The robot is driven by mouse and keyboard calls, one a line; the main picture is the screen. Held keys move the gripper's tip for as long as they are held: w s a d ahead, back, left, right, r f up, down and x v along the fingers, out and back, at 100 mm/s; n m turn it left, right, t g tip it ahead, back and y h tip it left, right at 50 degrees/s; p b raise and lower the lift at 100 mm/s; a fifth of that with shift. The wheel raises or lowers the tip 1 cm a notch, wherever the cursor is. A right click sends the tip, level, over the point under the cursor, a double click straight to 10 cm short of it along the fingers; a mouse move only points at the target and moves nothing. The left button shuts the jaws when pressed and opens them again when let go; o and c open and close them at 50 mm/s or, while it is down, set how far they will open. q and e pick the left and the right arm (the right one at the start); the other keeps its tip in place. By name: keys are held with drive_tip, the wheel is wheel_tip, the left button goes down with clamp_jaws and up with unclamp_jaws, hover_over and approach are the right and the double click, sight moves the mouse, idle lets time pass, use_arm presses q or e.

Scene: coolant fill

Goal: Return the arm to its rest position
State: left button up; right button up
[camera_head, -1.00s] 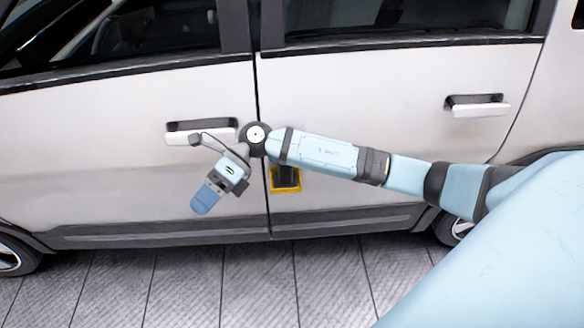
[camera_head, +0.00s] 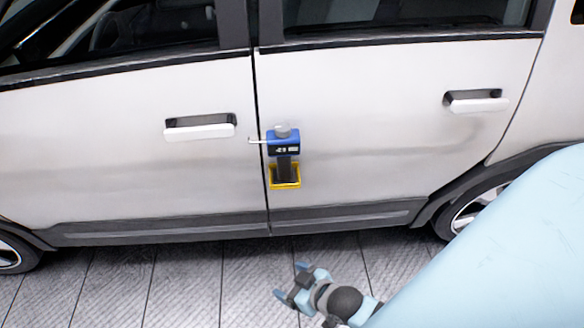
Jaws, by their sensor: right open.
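My right gripper (camera_head: 290,280) is low in the head view, over the grey floor and in front of the car. Its two light blue fingertips are spread apart with nothing between them. The wrist behind it runs down to the right, and the rest of that arm is partly hidden by a large light blue surface at the lower right. My left gripper is not in view.
A white car (camera_head: 130,160) fills the back, its door handles at left and right. A blue device with a grey top (camera_head: 284,147) stands above a yellow holder (camera_head: 271,181) in front of the door seam. The plank-lined floor (camera_head: 190,285) is clear at left.

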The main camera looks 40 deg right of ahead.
drive_tip(key=shift+r, duration=0.1)
wheel_tip(320, 180, up, 9)
drive_tip(key=p, duration=0.9)
drive_tip(key=shift+d, duration=0.25)
